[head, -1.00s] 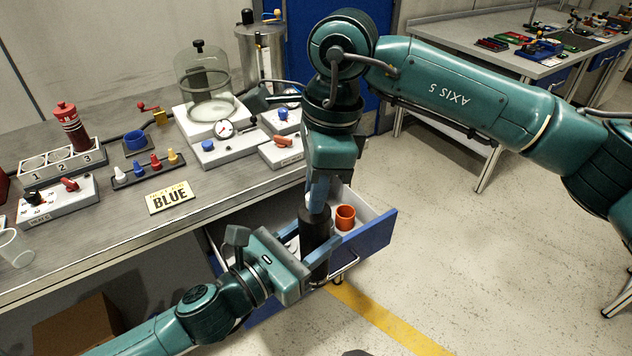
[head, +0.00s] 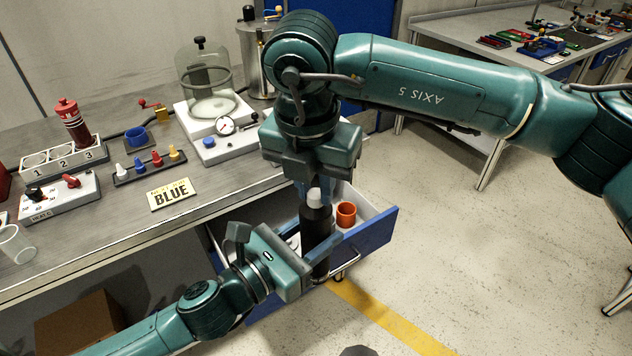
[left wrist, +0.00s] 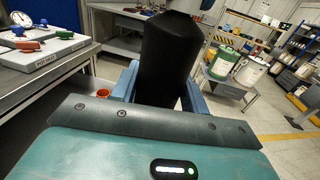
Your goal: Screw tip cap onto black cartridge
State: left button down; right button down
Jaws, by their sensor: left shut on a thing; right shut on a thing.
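The black cartridge (head: 316,222) stands nearly upright above the open drawer, and my left gripper (head: 322,250) is shut around its lower part. A white tip cap (head: 314,197) sits at the top end of the cartridge. My right gripper (head: 320,188) comes down from above and is shut on the cap; I cannot tell how far the cap is threaded.
The open blue-fronted drawer (head: 368,236) holds an orange cup (head: 346,214).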

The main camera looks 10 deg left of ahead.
jog(key=m, duration=0.4)
jog(key=shift+m+h, duration=0.4)
jog(key=m+g, duration=0.1)
jog(key=m, duration=0.5)
jog(key=shift+w, duration=0.1)
jog(key=c, duration=1.3)
grip_release()
jog(key=shift+r, duration=2.3)
jog(key=shift+c, duration=0.2)
